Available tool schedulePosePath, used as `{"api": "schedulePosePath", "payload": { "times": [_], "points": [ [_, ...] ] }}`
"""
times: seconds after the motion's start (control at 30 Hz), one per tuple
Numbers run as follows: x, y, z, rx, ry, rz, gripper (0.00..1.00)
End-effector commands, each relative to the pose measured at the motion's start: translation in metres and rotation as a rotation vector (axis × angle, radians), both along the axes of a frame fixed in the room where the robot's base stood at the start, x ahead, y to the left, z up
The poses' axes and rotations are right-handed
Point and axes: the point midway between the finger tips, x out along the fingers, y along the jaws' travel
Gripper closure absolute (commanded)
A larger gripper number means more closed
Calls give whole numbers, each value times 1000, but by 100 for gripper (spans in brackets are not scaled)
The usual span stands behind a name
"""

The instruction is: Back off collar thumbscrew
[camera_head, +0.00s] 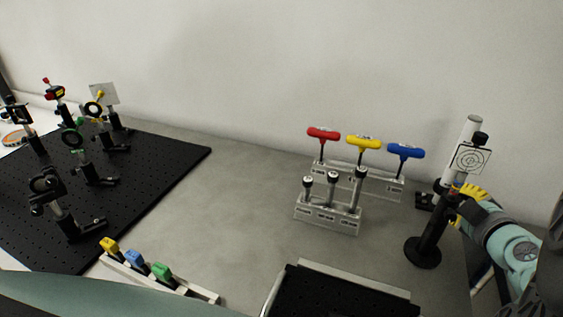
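A stand (430,240) with a round black base, a black lower post and a pale upper rod (463,138) stands at the right. A dark collar (440,186) sits around where the black post meets the pale rod. The thumbscrew is too small to make out clearly. A white target card (471,159) with rings is fixed to the upper rod. My gripper (457,205), with yellow fingertips, reaches in from the right beside the post at collar height. The post and the gripper's own body hide the fingertip gap, so I cannot tell whether it touches or grips anything.
A rack (325,218) with several short posts and T-handled drivers (363,143) behind it stands left of the stand. A black tray (345,295) lies in front. A black breadboard (165,160) with optic mounts fills the left. The middle bench is clear.

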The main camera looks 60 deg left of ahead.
Motion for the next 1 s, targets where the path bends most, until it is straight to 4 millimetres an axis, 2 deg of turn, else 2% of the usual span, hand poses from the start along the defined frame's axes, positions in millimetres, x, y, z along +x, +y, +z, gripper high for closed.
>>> {"api": "schedulePosePath", "payload": {
  "times": [0.3, 0.6, 1.0],
  "points": [
    [0, -1, -10, -81, -243, 0, 100],
    [1, -1, -10, -145, -474, -3, 100],
    [2, -2, -5, -192, -642, -7, 100]
  ]
}}
